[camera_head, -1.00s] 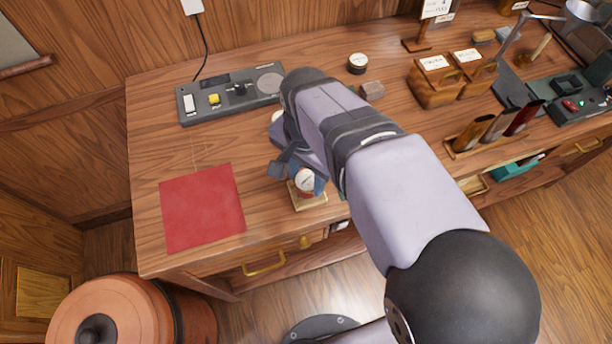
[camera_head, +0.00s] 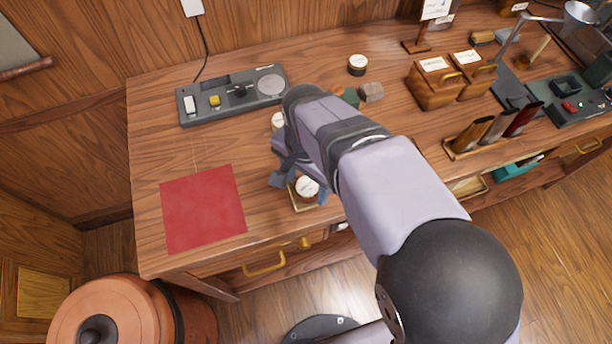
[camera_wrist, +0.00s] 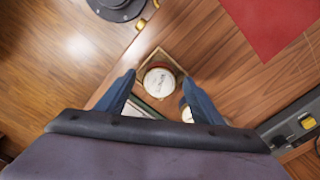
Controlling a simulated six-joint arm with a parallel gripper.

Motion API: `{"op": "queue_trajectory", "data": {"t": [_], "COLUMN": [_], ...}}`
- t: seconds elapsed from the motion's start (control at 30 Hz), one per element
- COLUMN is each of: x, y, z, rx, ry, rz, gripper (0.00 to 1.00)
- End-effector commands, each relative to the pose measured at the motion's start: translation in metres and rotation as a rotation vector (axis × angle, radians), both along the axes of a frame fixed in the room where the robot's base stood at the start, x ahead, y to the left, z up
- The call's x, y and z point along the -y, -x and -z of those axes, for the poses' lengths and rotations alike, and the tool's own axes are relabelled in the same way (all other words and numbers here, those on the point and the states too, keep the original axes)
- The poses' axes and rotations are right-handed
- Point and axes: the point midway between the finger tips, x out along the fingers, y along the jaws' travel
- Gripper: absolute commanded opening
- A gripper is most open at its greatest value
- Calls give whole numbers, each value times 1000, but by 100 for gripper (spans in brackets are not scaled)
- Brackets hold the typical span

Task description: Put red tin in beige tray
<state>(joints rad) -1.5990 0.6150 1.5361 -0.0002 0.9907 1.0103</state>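The red tin (camera_head: 307,186) has a round white labelled lid, and a little of its red side shows in the wrist view (camera_wrist: 160,82). It appears to stand upright in the beige tray (camera_head: 299,205), a small square tray near the table's front edge. The tray's rim also shows in the wrist view (camera_wrist: 158,51). My gripper (camera_wrist: 160,77) is open, with its blue fingers on either side of the tin and visible gaps between. In the head view my gripper (camera_head: 302,188) is low over the tray, and my arm hides part of the table behind it.
A red cloth (camera_head: 203,208) lies left of the tray. A grey control panel (camera_head: 232,95) lies at the back. Another white-lidded tin (camera_head: 278,121) is close to my arm, and a dark tin (camera_head: 357,64) stands farther back. The table between cloth and panel is clear.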

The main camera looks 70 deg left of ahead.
Motion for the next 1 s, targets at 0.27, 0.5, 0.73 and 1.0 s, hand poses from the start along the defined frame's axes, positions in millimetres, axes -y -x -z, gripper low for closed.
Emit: {"op": "queue_trajectory", "data": {"t": [0.27, 0.5, 0.73, 1.0], "x": [-1, -2, -1, -1], "y": [0, 0, 0, 0], "z": [-12, -50, -91, -119], "rx": [0, -1, 0, 0], "ry": [-2, -7, -5, -2], "rz": [0, 0, 0, 0], "gripper": [61, 61, 61, 61]}}
